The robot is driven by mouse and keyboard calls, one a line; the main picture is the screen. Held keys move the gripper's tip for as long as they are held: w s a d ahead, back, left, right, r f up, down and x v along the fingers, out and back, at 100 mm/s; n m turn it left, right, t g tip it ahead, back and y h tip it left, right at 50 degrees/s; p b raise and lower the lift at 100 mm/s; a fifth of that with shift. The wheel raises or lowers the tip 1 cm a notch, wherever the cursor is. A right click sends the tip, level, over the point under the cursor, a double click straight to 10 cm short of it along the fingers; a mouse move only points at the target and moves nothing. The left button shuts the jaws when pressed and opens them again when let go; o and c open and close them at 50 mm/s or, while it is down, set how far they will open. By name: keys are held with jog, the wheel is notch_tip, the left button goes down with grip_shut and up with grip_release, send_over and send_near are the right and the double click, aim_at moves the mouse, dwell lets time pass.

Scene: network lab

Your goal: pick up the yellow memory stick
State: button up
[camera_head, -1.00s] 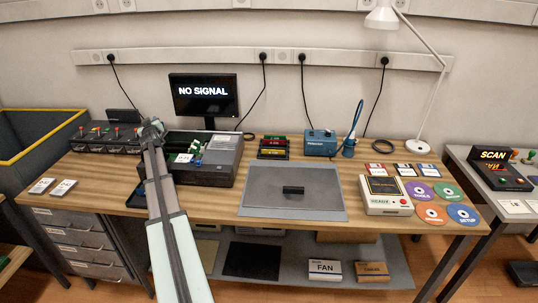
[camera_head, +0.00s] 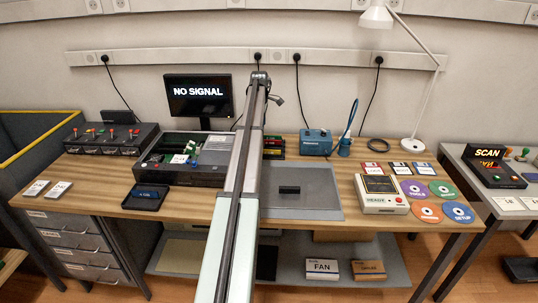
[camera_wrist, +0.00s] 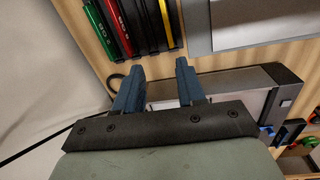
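In the head view my arm crosses in front of the row, so only the right ends of some sticks (camera_head: 274,152) show; the gripper is hard to make out there.
The open computer case (camera_head: 195,172) stands left of my arm, with a dark blue tray (camera_head: 146,197) in front. A grey mat (camera_head: 315,190) bearing a black block (camera_head: 289,190) lies right. A blue box (camera_head: 317,142) and a lamp (camera_head: 411,145) stand at the back.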

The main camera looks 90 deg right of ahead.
jog(key=s+r+y, duration=0.1)
jog(key=s, duration=0.2)
send_over(269, 153)
jog(key=shift+n, duration=0.4)
jog(key=f, duration=0.8)
jog(key=shift+w+a, duration=0.15)
jog(key=shift+w, duration=0.05)
jog(key=shift+s+d+f, duration=0.15)
jog(key=shift+d+f, duration=0.05)
jog(key=shift+f, duration=1.25)
jog(key=shift+s+d+f, duration=0.1)
jog(key=shift+d+f, duration=0.05)
jog(key=shift+f, duration=1.25)
jog(key=shift+c, duration=0.4)
grip_shut()
